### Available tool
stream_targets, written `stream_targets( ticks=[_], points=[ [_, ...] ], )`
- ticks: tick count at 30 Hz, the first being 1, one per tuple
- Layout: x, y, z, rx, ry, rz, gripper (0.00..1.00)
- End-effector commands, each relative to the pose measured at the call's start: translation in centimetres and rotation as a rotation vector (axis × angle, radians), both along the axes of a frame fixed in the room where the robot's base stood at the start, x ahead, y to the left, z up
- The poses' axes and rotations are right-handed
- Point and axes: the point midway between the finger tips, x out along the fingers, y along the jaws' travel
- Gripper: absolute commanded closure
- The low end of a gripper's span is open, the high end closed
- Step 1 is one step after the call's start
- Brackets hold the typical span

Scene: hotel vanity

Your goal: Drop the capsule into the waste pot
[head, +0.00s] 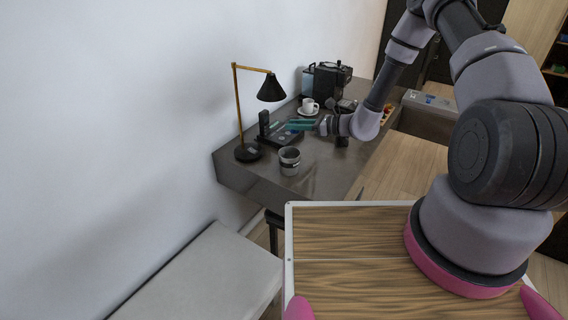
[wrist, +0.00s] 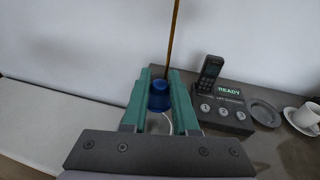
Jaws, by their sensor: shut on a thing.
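My gripper (head: 300,125) reaches in over the desk from the right, its teal fingers pointing left. In the wrist view the fingers (wrist: 160,85) are closed on the sides of a blue capsule (wrist: 161,97), held in the air between them. The capsule cannot be made out in the head view. The grey waste pot (head: 289,168), with a darker band, stands upright on the desk near its front left, below and in front of the gripper in the head view.
The black lamp (head: 249,152) with a brass stem stands left of the pot. A phone dock (wrist: 225,112) lies behind the gripper. A white cup (head: 308,104) on a saucer and a black machine (head: 328,80) stand farther back. The desk right of the pot is clear.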

Motion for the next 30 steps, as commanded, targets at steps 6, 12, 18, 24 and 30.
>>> stream_targets(
  ticks=[6, 12, 18, 24, 30],
  points=[
    [-0.1, 0.0, -2.7, 0.001, 0.002, 0.000, 1.00],
    [0.0, 0.0, -4.2, 0.001, 0.002, 0.000, 1.00],
    [0.0, 0.0, -4.5, 0.000, 0.001, 0.000, 1.00],
    [-0.1, 0.0, -4.5, 0.000, 0.001, 0.000, 0.53],
    [-0.1, 0.0, -4.5, 0.000, 0.001, 0.000, 0.38]
  ],
)
